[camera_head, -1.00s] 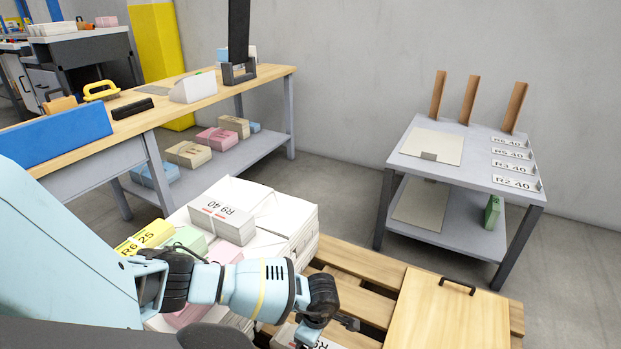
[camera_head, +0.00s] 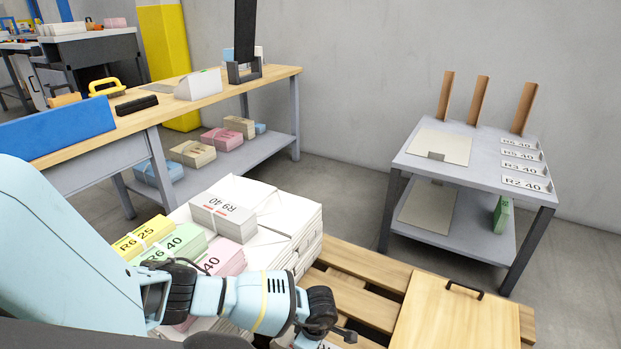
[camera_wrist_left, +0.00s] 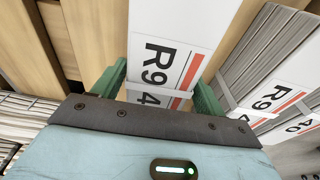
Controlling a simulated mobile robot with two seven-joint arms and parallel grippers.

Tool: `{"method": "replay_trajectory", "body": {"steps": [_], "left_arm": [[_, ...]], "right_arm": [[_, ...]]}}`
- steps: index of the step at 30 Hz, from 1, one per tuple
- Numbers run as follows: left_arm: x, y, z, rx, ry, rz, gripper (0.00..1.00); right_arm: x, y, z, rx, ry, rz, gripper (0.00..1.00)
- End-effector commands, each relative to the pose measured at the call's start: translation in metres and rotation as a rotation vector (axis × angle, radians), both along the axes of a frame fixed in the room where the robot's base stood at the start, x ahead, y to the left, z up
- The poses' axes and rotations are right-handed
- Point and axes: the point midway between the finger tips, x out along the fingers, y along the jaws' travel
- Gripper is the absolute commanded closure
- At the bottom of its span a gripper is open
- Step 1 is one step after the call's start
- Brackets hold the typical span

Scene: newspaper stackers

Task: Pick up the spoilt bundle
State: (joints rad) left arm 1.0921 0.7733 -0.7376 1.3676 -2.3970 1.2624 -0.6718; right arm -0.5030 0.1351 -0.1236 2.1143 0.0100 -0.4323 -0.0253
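My left gripper (camera_wrist_left: 162,88) has its green fingers on either side of a white bundle (camera_wrist_left: 170,50) with a printed R9 label and a red stripe. The fingers lie close along its sides; whether they press on it I cannot tell. In the head view my left gripper (camera_head: 343,334) is low at the bottom middle, mostly hidden by its wrist. Only a small part of the bundle shows under it. Another R9 40 bundle (camera_head: 222,214) lies on top of the white stack (camera_head: 285,225). No damage to mark a spoilt bundle is clear. My right gripper is out of view.
Yellow R6 25 (camera_head: 140,238), green (camera_head: 175,243) and pink (camera_head: 225,258) bundles lie by my forearm. A pallet (camera_head: 365,305) carries a wooden board (camera_head: 450,320) with a handle. A grey side table (camera_head: 470,160) stands right; a workbench (camera_head: 215,92) stands left.

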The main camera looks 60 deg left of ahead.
Motion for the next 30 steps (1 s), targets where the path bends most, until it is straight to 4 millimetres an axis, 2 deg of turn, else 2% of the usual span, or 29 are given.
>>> {"method": "replay_trajectory", "body": {"steps": [2,15,24,30], "left_arm": [[0.000,0.000,0.000,0.000,0.000,0.000,0.39],[0.000,0.000,0.000,0.000,0.000,0.000,0.96],[0.002,0.001,0.005,0.001,-0.004,0.000,0.96],[0.003,0.001,0.030,0.002,-0.008,-0.001,0.96]], "right_arm": [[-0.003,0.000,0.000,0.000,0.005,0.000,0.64],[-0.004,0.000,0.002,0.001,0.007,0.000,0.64],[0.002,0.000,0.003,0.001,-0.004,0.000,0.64],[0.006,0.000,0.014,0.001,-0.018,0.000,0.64]]}}
